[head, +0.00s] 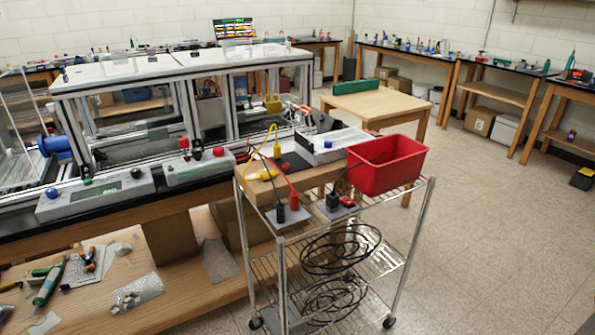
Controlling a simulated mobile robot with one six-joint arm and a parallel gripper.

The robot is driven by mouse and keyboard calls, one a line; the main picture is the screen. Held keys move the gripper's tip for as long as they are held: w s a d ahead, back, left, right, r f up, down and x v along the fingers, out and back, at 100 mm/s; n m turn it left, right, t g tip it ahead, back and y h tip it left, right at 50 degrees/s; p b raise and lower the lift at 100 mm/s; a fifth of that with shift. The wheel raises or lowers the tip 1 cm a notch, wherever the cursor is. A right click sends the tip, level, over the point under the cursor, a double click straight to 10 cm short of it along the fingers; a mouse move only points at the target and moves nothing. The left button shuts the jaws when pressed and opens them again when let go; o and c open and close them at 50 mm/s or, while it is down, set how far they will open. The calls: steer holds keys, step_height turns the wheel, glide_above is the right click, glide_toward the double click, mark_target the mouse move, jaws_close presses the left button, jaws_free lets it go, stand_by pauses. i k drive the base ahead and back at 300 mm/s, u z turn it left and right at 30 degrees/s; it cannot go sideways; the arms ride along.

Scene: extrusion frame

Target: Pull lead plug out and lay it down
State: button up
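Several leads and plugs show in the head view on the wire cart. A yellow plug (277,149) stands upright at the back of the cart's wooden board, with a yellow cable looping from its top. Another dark plug (332,201) stands on a second grey plate to the right, beside a red piece (347,201). I cannot tell which plug is the task's, or how deep each sits. My gripper is not in view.
A red bin (388,165) stands on the right of the wire cart (410,216). A white-topped box (334,140) lies behind the board. Black cable coils (340,250) lie on the lower shelves. A framed bench (118,186) adjoins the cart's left. Floor to the right is open.

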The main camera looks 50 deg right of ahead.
mark_target(276, 147)
steer(key=z, duration=0.75)
steer(key=k, duration=0.95)
steer(key=i, duration=0.8)
